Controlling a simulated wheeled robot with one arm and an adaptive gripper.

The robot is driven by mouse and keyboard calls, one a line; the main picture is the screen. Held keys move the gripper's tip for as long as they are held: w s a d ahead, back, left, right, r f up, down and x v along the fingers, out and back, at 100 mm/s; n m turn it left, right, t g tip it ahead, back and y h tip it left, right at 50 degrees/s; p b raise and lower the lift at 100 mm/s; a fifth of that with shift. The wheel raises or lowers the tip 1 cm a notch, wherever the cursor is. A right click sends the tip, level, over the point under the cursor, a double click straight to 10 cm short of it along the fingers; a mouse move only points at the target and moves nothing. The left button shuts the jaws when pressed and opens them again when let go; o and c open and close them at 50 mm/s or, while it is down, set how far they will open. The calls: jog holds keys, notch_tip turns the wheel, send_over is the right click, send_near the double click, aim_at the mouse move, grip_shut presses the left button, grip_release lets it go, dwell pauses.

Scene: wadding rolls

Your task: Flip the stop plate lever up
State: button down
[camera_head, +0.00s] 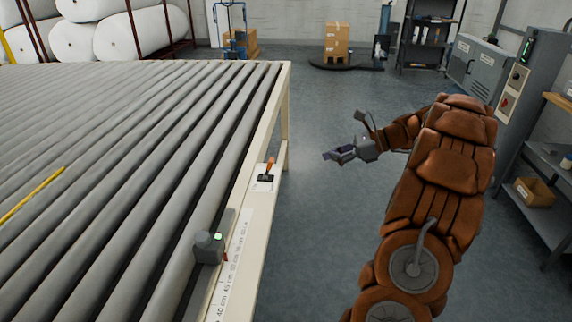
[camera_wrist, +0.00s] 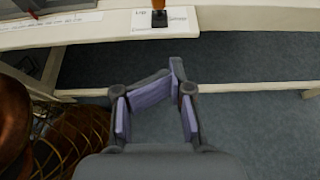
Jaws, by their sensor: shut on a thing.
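A small lever with an orange handle (camera_head: 270,166) and a black base stands on a white label plate on the cream side rail of the roller table. Its handle points away from the head camera. In the wrist view the black lever base (camera_wrist: 159,19) shows at the top edge, with the orange handle partly cut off. My gripper (camera_head: 338,155) hangs in the air to the right of the rail, apart from the lever. In the wrist view its purple-padded fingers (camera_wrist: 172,74) are bent together at the tips, and I see no object between them.
The roller table (camera_head: 246,200) fills the left. A grey box with a green light (camera_head: 208,247) sits on its rail, nearer the head camera. Open floor (camera_head: 310,240) lies right of the table. A grey cabinet (camera_head: 530,95) and a shelf bench stand at the right.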

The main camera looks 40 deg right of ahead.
jog(key=shift+w+a, duration=0.1)
jog(key=shift+a, duration=0.05)
jog(key=p, duration=0.2)
send_near(268, 169)
notch_tip(268, 169, down, 3)
jog(key=w+a, duration=0.2)
jog(key=w, duration=0.1)
jog(key=shift+w+a, duration=0.3)
jog(key=shift+w, duration=0.15)
jog(key=shift+r, duration=0.1)
